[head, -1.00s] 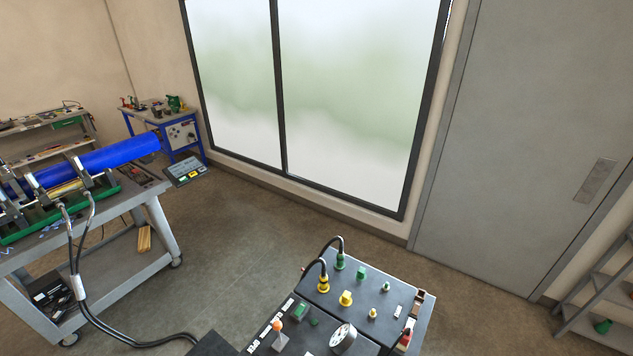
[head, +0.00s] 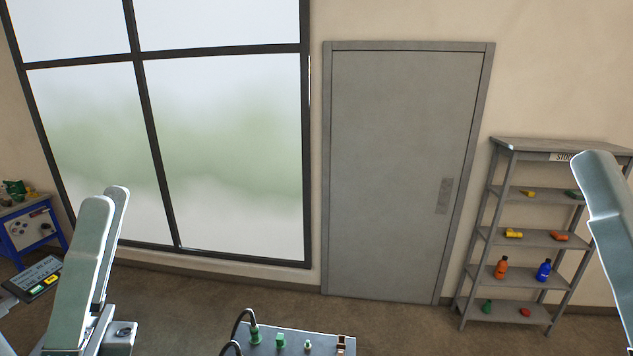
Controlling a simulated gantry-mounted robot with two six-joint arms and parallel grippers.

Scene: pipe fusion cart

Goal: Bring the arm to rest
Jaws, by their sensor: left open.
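My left gripper (head: 107,198) stands at the lower left of the head view, its two pale grey-green fingers pointing up. It is open, with nothing seen between the fingers. Part of my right gripper (head: 603,205) shows at the right edge as one pale finger pointing up. The rest of it is outside the picture, so its opening cannot be told. Both grippers are in front of the far wall and touch nothing that I can see.
A control unit (head: 290,343) with connectors and a hose shows at the bottom centre. A grey shelf (head: 512,148) with bottles and fittings stands right of a closed grey door (head: 400,180). A blue-framed bench (head: 32,213) is at the far left.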

